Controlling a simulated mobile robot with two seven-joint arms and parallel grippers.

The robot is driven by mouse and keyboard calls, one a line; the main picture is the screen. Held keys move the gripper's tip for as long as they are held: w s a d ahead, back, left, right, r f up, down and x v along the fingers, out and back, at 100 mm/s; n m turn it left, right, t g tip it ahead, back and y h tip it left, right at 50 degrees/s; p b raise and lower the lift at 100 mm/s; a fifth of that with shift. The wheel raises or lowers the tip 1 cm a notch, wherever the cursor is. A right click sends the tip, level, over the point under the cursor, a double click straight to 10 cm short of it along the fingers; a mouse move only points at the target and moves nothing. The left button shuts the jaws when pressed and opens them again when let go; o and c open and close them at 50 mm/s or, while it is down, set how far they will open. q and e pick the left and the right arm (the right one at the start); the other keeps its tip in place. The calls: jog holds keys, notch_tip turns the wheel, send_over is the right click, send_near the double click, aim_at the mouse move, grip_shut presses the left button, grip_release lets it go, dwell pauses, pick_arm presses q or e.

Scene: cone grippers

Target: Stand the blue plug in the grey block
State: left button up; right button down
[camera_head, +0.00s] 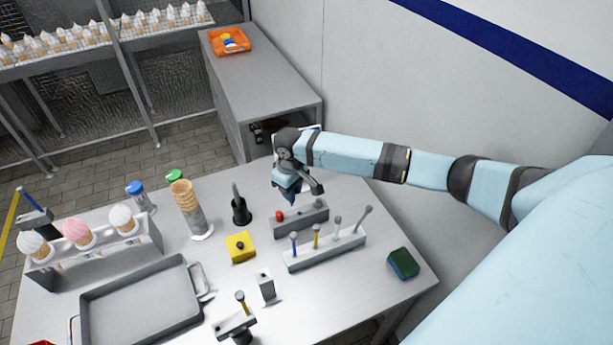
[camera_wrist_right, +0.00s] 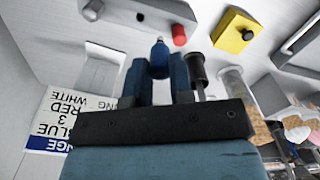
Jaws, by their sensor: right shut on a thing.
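My right gripper (camera_head: 288,193) is over the back of the table, at the back left of the grey block (camera_head: 300,219). In the right wrist view, its two fingers (camera_wrist_right: 157,80) are shut on the blue plug (camera_wrist_right: 160,58), whose rounded tip sticks out between them. The grey block also shows in the right wrist view (camera_wrist_right: 140,14), just beyond the plug's tip; I cannot tell the gap. A red plug (camera_head: 279,216) is at the block's left end; it also shows in the right wrist view (camera_wrist_right: 179,36). My left gripper is not in view.
A white rack (camera_head: 325,252) with several upright tools stands in front of the block. A yellow box (camera_head: 240,247), a black holder (camera_head: 241,211) and a cone stack (camera_head: 186,196) stand to its left. A green sponge (camera_head: 403,263) lies right.

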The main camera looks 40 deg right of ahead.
pick_arm(q)
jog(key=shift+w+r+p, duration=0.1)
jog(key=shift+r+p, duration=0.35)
jog(key=shift+p, duration=0.05)
pick_arm(e)
notch_tip(320, 180, down, 6)
jog(key=d, duration=0.3)
jog(key=shift+w+r+n, duration=0.15)
jog(key=shift+w+n, duration=0.15)
dwell(0.8)
